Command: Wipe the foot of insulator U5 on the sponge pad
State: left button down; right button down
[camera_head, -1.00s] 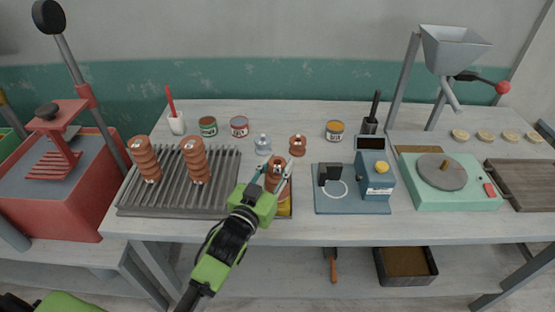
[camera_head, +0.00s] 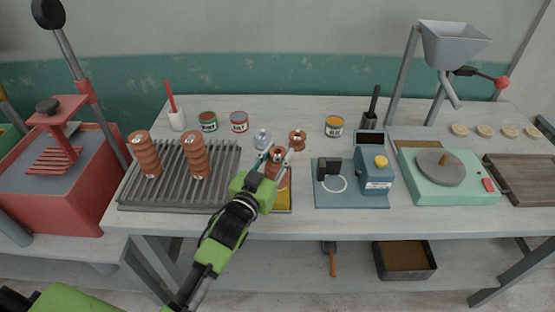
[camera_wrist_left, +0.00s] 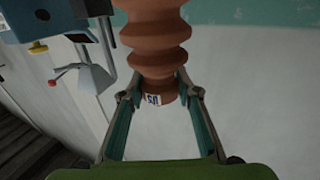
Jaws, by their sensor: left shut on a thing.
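My left gripper (camera_head: 270,165) is shut on a brown ribbed insulator (camera_head: 277,172), held over the back of the yellow sponge pad (camera_head: 284,199). The pad lies at the right end of the grey ribbed rack and is partly hidden by my gripper. In the left wrist view, the fingers (camera_wrist_left: 161,92) clasp the same insulator (camera_wrist_left: 155,35) near its tagged end; the small white tag seems to read U5 upside down. Whether its foot touches the pad cannot be told. My right gripper is not in view.
Two brown insulators (camera_head: 146,155) (camera_head: 196,158) stand on the ribbed rack (camera_head: 170,203). A glass insulator (camera_head: 262,139) and a short brown one (camera_head: 297,140) stand just behind the held one. A blue gauge device (camera_head: 374,178) is to the right. The table front between them is clear.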

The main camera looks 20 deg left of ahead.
pick_arm(q)
jog(key=shift+w+a+f+b, duration=0.15)
jog(key=shift+w+a, duration=0.25)
jog(key=shift+w, duration=0.7)
jog(key=shift+w+a+r+b, duration=0.15)
jog(key=shift+w+a, duration=0.2)
jog(key=shift+w, duration=0.75)
notch_tip(320, 180, up, 7)
jog(key=p, duration=0.7)
jog(key=shift+w, duration=0.1)
